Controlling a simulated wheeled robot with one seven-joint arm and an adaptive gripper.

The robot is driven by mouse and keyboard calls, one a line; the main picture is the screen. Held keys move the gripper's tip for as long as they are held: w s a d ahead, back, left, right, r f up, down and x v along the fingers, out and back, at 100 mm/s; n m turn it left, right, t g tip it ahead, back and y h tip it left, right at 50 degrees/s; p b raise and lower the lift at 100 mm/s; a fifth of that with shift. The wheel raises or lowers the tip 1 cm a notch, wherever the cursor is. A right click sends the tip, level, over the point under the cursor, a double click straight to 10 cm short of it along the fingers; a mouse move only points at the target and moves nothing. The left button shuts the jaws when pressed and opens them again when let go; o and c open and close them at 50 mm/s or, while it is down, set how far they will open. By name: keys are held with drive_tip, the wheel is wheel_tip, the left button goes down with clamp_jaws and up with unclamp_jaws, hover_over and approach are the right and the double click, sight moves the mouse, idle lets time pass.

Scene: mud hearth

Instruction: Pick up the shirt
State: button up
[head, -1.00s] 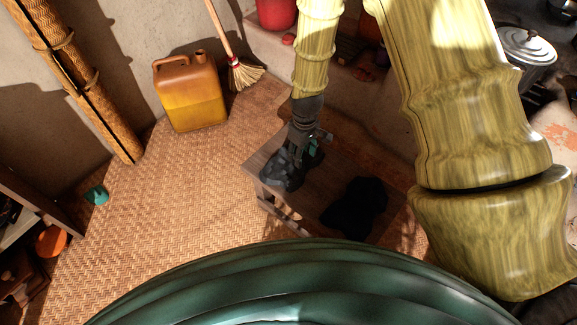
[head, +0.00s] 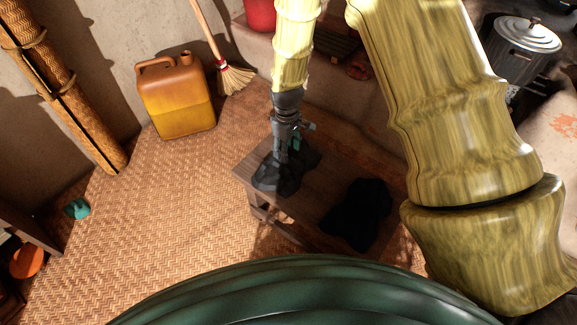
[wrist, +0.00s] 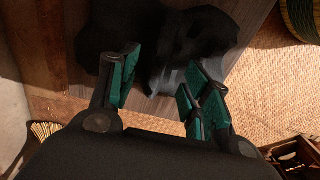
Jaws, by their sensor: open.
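Two dark, crumpled cloths lie on a low wooden bench (head: 318,190); I cannot tell from shape which is the shirt. The left dark cloth (head: 272,178) is directly under my gripper (head: 290,152). The right dark cloth (head: 358,213) lies apart from it, nearer the bench's right end. In the wrist view, my gripper (wrist: 162,84) is open with teal finger pads, and a dark cloth (wrist: 190,32) spreads just beyond and between the fingertips. Nothing is clearly held. Whether the fingertips touch the cloth cannot be told.
An orange jerrycan (head: 176,98) and a broom (head: 233,76) stand behind on the woven mat (head: 165,195). A lidded pot (head: 522,48) sits at the upper right. A teal item (head: 77,208) lies at the left. The mat left of the bench is mostly clear.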

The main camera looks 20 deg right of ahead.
sight(276, 176)
drive_tip(key=shift+d+f+b, duration=0.2)
drive_tip(key=shift+f+b, duration=1.15)
drive_tip(key=shift+f, duration=1.45)
drive_tip(key=c, duration=0.9)
